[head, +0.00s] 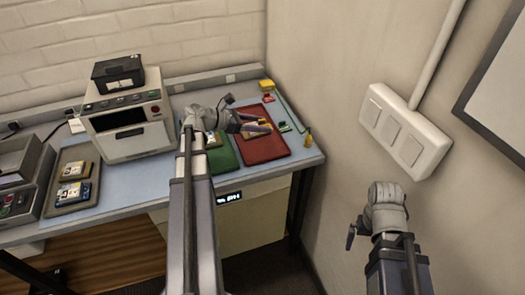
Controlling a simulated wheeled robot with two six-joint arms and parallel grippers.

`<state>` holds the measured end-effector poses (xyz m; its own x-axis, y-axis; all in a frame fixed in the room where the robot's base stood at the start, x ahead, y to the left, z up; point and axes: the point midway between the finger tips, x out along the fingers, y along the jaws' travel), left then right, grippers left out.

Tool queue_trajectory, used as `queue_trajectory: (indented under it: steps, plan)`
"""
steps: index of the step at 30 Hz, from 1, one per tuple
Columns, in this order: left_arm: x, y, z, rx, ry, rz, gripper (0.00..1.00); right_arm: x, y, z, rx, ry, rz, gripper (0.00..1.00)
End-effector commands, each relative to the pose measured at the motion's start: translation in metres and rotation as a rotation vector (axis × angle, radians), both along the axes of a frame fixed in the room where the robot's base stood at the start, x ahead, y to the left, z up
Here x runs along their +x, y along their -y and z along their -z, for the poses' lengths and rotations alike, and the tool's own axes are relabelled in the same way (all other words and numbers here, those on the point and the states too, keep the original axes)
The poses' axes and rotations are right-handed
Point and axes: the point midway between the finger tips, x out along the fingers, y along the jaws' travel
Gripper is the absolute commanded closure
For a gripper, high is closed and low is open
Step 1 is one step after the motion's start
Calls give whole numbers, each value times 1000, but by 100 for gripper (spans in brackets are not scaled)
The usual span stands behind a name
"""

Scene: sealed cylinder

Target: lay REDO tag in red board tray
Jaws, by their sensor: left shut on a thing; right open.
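The red board tray (268,153) lies on the bench towards its right end. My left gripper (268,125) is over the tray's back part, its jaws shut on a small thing. I take this for the REDO tag, but it is mostly hidden by the fingers and no lettering can be read. Yellowish and tan pieces show around the fingers; I cannot tell whether they touch the tray. My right gripper (351,236) is open and empty, low in front of the right wall, away from the bench.
A green tray (226,160) lies left of the red one, partly behind my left arm. A grey tray (63,203) with boards is further left, beside a boxy machine (131,143). A yellow-topped container (267,87) stands behind the red tray. A wall switch panel (403,131) is at right.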

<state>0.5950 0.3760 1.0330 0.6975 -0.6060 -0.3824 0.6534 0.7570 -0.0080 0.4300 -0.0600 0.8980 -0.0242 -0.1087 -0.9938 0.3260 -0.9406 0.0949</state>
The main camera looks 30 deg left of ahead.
Motion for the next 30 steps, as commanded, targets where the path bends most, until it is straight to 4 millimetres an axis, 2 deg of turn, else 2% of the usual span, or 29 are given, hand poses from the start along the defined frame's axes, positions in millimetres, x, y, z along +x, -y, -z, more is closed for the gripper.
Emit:
queue_trajectory:
  steps: [12,15,22,30]
  plan:
    - [0,0,57,0,0,-1,97,0,0,57,0,0,0,0]
    - [0,0,64,0,0,-1,97,0,0,64,0,0,0,0]
    - [0,0,65,0,0,-1,97,0,0,66,0,0,0,0]
    - [0,0,97,0,0,-1,97,0,0,97,0,0,0,0]
